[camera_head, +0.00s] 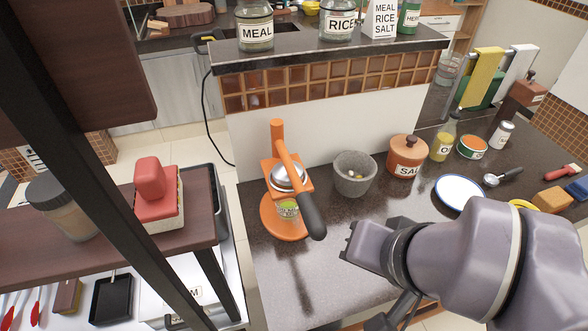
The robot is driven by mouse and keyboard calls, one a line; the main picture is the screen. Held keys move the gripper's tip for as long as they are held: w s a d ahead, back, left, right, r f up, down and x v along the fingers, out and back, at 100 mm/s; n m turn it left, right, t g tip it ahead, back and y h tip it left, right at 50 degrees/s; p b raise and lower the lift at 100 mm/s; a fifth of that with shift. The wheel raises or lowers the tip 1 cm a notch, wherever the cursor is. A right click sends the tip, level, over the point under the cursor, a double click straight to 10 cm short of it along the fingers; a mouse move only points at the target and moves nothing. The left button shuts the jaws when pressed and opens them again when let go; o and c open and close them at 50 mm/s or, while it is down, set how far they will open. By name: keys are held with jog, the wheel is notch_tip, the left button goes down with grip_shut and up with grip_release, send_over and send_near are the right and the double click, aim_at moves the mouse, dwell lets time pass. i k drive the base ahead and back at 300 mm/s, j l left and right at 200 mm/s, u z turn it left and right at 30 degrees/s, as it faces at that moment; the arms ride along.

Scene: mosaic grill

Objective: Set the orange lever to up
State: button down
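An orange press (280,228) stands at the left front of the dark counter. Its orange lever (298,165) runs from the upright post over a silver dome and slopes down toward the front. The lever ends in a dark grip (312,214), which is low, near the height of the press's base. A labelled jar or cup (287,209) sits under the dome, partly hidden. My gripper (351,240) is to the right of the dark grip, apart from it, and points left. Its fingers are dark and seen from the side, so their opening is unclear.
A grey stone mortar (354,180) stands just right of the press. Behind my arm are a salt pot (407,161) and a white plate (458,193). A raised ledge (330,48) with jars backs the counter. The counter front (280,285) is clear.

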aim_at(288, 172)
jog(key=k+j+z, duration=0.2)
jog(key=j, duration=0.25)
jog(key=k+j+z, duration=0.25)
jog(key=j, duration=0.2)
jog(key=k+j+z, duration=0.2)
jog(key=j, duration=0.2)
jog(key=i, duration=0.1)
